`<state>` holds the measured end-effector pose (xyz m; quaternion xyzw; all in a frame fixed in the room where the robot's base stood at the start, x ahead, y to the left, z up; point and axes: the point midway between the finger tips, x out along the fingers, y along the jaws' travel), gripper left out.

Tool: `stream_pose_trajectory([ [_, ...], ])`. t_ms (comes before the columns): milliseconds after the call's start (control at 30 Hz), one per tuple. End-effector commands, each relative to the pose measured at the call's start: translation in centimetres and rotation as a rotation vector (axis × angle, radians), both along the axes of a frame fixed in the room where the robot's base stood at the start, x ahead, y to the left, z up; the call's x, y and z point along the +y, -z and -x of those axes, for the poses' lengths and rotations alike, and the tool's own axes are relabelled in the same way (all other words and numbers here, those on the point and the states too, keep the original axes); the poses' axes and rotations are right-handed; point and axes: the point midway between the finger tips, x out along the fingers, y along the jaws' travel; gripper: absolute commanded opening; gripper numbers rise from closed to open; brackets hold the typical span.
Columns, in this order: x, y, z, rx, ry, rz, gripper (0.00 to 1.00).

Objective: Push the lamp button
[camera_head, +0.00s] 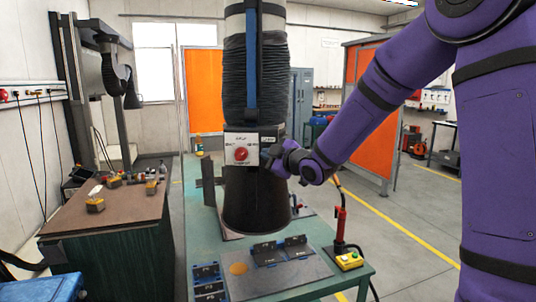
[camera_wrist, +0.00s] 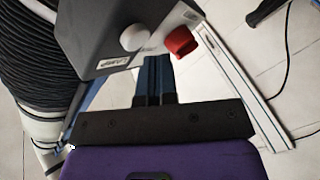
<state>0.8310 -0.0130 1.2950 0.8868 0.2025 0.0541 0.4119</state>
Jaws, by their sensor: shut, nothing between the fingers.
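The lamp button is a round white button (camera_wrist: 135,37) on the side face of a grey control box (camera_wrist: 90,35). A "LAMP" label shows beside it in the wrist view. In the head view the control box (camera_head: 232,140) hangs on the front of a black fume hood, and the button itself is hidden or too small to see. My gripper (camera_head: 266,155) is at the box's right side; it also shows in the wrist view (camera_wrist: 154,60). Its fingers are shut and empty, with tips close to the button, just below it in the picture. I cannot tell whether they touch.
A red knob (camera_head: 241,154) is on the box front. The hood (camera_head: 255,205) hangs over a green table (camera_head: 328,262) with dark metal pieces, a red torch (camera_head: 340,222) and a yellow button box (camera_head: 349,261). A brown-topped bench (camera_head: 125,205) stands left.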

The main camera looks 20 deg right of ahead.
Motion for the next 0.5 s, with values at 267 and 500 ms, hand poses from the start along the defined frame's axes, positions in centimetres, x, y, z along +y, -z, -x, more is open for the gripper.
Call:
stream_pose_trajectory([
  [267, -0.28, -0.01, -0.75, 0.0, 0.0, 0.0, 0.0],
  [500, -0.3, -0.01, -0.76, 0.0, 0.0, 0.0, 0.0],
])
